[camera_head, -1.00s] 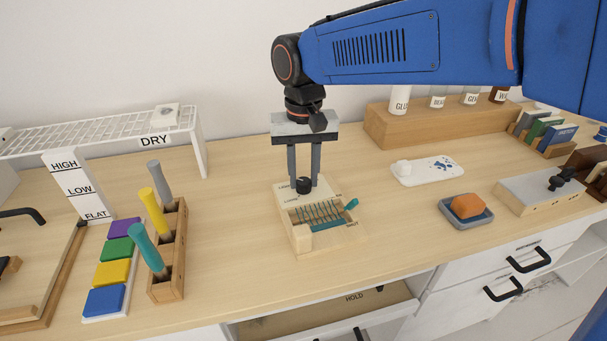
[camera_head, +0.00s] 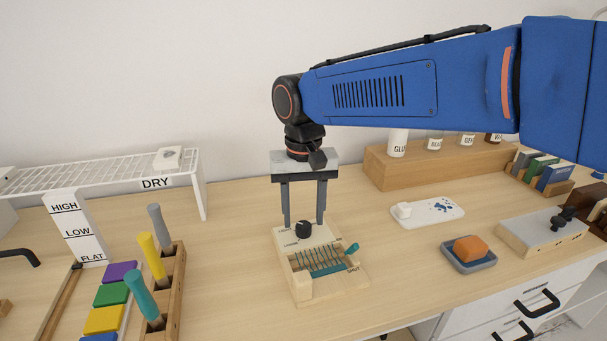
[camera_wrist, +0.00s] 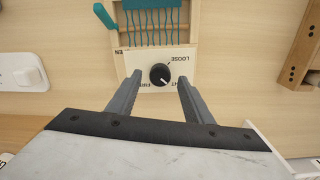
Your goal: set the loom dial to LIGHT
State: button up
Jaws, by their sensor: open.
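The loom (camera_head: 290,262) is a pale wooden frame with teal warp threads and a teal-handled piece at its right. Its black round dial (camera_head: 303,230) sits on the loom's back plate. In the wrist view the dial (camera_wrist: 160,75) shows a white pointer mark toward the lower right. "LOOSE" is readable near it; other lettering is partly hidden by my fingers, so the exact setting is unclear. My gripper (camera_head: 303,221) points down over the dial, open, with one finger on each side. In the wrist view gaps show between the dial and both fingers.
A paint tray (camera_head: 427,211) and an orange block in a grey dish (camera_head: 482,260) lie to the right. A wooden rack of coloured handles (camera_head: 172,290) stands at the left. A jar shelf (camera_head: 440,165) is behind. Bare desk surrounds the loom.

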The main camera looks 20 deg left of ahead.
aim_at(304, 225)
notch_tip(304, 225, up, 16)
dwell(0.5)
jog(key=shift+d, duration=0.1)
jog(key=d+f+m+t+y, duration=0.1)
jog(key=d+f, duration=0.2)
jog(key=d, duration=1)
jog(key=d+f+m+t, duration=0.1)
jog(key=d+f, duration=0.2)
jog(key=d, duration=1.1)
jog(key=s+d+f+m+t, duration=0.1)
jog(key=s+d+f, duration=0.5)
jog(key=d+f, duration=0.2)
jog(key=s+d+f+m+t+h, duration=0.1)
jog(key=s+d+f, duration=0.6)
jog(key=d, duration=0.3)
jog(key=shift+f+m+t, duration=0.4)
jog(key=shift+f, duration=0.2)
